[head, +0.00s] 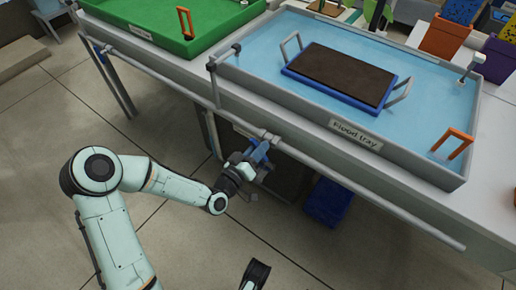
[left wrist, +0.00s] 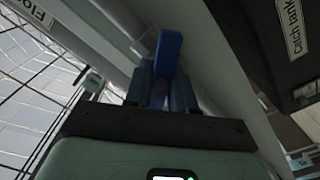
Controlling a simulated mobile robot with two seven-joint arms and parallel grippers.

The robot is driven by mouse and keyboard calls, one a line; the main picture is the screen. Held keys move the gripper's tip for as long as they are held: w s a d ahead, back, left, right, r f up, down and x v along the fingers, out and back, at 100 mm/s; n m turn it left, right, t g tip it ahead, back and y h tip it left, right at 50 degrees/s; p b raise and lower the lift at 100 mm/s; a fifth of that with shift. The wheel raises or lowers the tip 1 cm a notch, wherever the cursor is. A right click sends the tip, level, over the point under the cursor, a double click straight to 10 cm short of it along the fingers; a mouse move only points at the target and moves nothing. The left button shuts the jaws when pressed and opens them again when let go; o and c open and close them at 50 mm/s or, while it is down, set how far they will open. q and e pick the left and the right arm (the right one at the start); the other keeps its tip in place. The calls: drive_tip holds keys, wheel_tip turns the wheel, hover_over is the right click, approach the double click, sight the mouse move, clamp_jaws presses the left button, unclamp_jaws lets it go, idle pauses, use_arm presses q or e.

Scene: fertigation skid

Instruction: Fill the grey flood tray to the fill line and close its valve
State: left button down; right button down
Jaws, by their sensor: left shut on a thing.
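The grey flood tray (head: 285,108), labelled "Flood tray", stands on the bench at the upper right with a light blue surface inside. Its fill line cannot be made out, nor how the water stands against it. My left gripper (head: 257,162) is below the tray's front wall, shut on a blue valve handle (head: 262,149) at the pipe. In the left wrist view, the blue handle (left wrist: 169,48) rises from between the fingers (left wrist: 160,92). The fingers hide its lower part.
Inside the flood tray are a blue carrier (head: 330,86) with dark brown filling and an orange bracket (head: 453,144). A green tray (head: 213,36) stands to the left. A grey pipe (head: 345,180) runs along the bench front. A blue bin (head: 328,202) is below. A "Catch tank" label (left wrist: 293,27) shows in the wrist view.

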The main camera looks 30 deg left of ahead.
use_arm(q)
drive_tip(key=shift+d+m, duration=0.1)
drive_tip(key=shift+m, duration=1.7)
drive_tip(key=shift+m+b, duration=0.3)
drive_tip(key=shift+m, duration=0.7)
drive_tip(key=shift+m+b, duration=0.4)
drive_tip(key=shift+m, duration=0.5)
use_arm(e)
drive_tip(key=shift+s+d+f+g, duration=0.2)
drive_tip(key=shift+s+f+g, duration=0.4)
drive_tip(key=shift+s+f, duration=0.6)
drive_tip(key=shift+s+r, duration=0.1)
drive_tip(key=shift+r, duration=0.05)
use_arm(q)
drive_tip(key=c, duration=1)
unclamp_jaws()
drive_tip(key=shift+c, duration=0.2)
